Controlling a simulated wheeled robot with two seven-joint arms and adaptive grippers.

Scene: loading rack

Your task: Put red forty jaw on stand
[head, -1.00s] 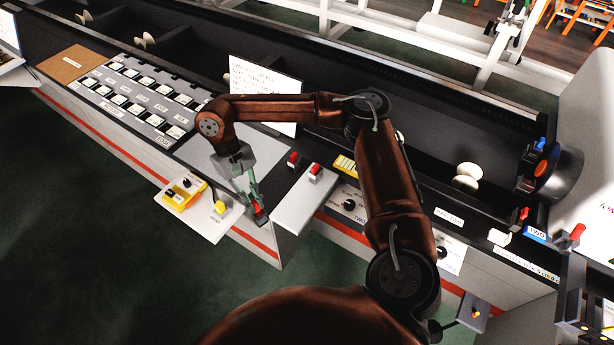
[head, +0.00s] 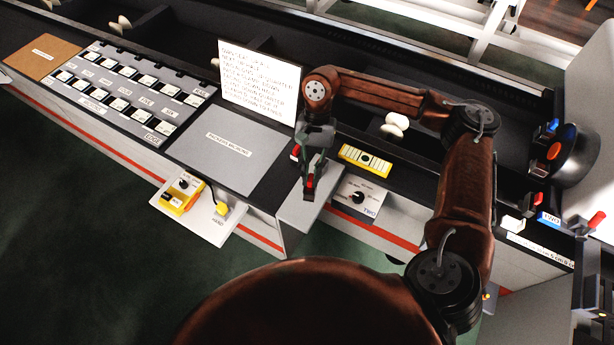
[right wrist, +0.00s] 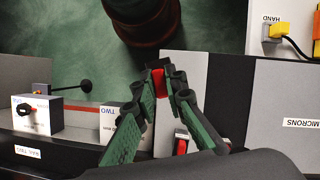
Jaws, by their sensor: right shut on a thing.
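My right gripper (head: 309,180) is shut on a red jaw (head: 310,184), with a dark part below the red. The jaw is at the fingertips in the right wrist view (right wrist: 159,82). In the head view it overlaps the front part of the light grey stand (head: 296,222); I cannot tell whether it touches the top. Another red-topped jaw (head: 296,152) is at the stand's rear, left of the gripper. A red part also shows behind the fingers in the right wrist view (right wrist: 182,146). My left gripper is not in view.
A grey panel (head: 215,160) lies left of the stand, with a white instruction sheet (head: 260,82) behind. A yellow hand control (head: 182,193) sits on a low shelf at the front left. A dial box (head: 360,195) and yellow scale (head: 365,159) are right of the gripper.

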